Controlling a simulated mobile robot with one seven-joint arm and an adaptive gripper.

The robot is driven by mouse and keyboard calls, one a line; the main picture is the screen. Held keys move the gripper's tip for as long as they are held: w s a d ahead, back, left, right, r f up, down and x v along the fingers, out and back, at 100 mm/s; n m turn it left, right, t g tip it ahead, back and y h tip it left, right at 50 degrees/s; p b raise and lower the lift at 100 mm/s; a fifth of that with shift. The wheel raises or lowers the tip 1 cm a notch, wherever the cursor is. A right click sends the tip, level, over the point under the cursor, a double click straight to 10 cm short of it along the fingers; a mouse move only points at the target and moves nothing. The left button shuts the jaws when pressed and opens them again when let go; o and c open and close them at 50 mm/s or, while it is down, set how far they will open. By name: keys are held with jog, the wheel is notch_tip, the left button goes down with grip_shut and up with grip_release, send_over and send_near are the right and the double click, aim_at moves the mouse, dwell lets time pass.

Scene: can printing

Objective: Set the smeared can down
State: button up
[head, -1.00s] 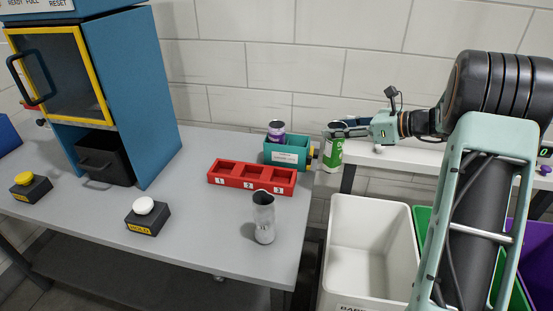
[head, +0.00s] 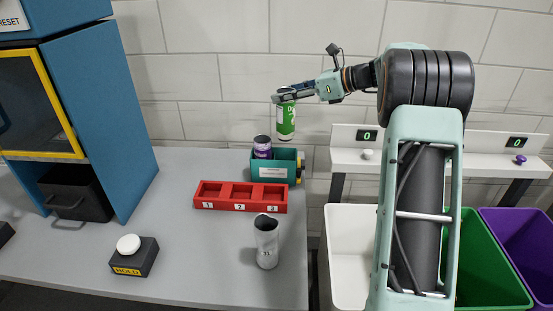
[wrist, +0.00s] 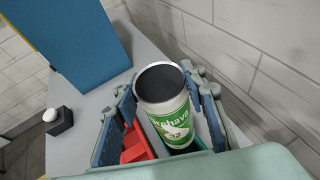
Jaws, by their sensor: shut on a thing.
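My gripper (head: 286,95) is shut on a green and white can (head: 286,122) and holds it upright in the air, above and behind the teal box (head: 272,172) in the head view. In the wrist view the can (wrist: 176,125) stands between the two fingers, its dark round top facing the camera. Green print with white letters shows on its side; I cannot make out a smear. A purple can (head: 262,148) stands in the left part of the teal box. The red tray (head: 240,207) has three slots, numbered 1 to 3, which look empty.
A grey metal cup (head: 266,245) stands at the table's front right. The blue machine (head: 95,110) and the HOLD button (head: 134,256) are on the left. White (head: 345,235), green (head: 490,262) and purple (head: 520,240) bins stand at right, below a shelf (head: 440,163) with counters reading 0.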

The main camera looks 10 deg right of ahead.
notch_tip(320, 180, down, 16)
jog(key=o, duration=0.3)
jog(key=shift+f, duration=0.2)
jog(key=o, duration=0.4)
jog(key=shift+o, duration=0.2)
jog(key=shift+r, duration=0.1)
jog(key=shift+r, duration=0.2)
send_near(285, 141)
jog(key=shift+w+d+f+b, duration=0.2)
jog(key=shift+w+d+f, duration=0.05)
jog(key=shift+w+d, duration=0.25)
jog(key=shift+w+d+f+b, duration=0.2)
jog(key=shift+w+d+f, duration=0.1)
jog(key=shift+w+d, duration=0.25)
jog(key=shift+s, duration=0.1)
